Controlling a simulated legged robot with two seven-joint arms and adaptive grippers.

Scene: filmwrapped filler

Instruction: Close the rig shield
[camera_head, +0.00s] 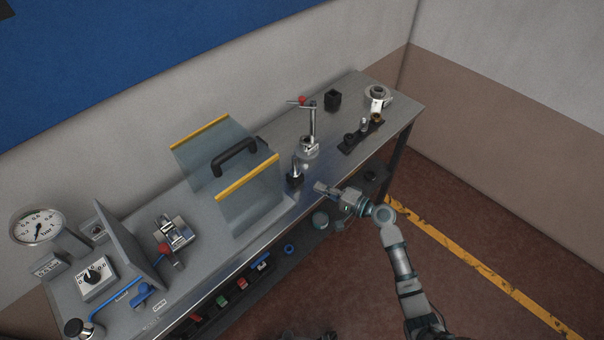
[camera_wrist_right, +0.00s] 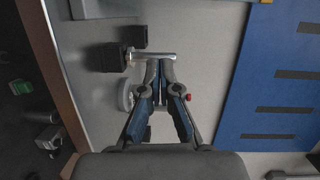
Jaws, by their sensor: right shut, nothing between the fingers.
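The rig shield (camera_head: 250,190) is a clear box-like cover with yellow edge strips and a black handle (camera_head: 234,157) on top. It stands on the grey bench, left of the clamp fixture (camera_head: 309,146) with its red-knobbed lever. I cannot tell from its pose how far it is open. My right gripper (camera_head: 321,187) is at the bench's front edge, right of the shield and apart from it. In the wrist view the right gripper (camera_wrist_right: 160,82) is shut and empty, with the fixture beyond it. My left gripper is out of view.
A black block (camera_head: 333,99) and a dark rail with several fittings (camera_head: 361,134) stand on the right of the bench (camera_head: 404,106). A pressure gauge (camera_head: 38,227), a knob box (camera_head: 95,277) and a toggle clamp (camera_head: 173,233) are at left. A lower shelf holds small parts.

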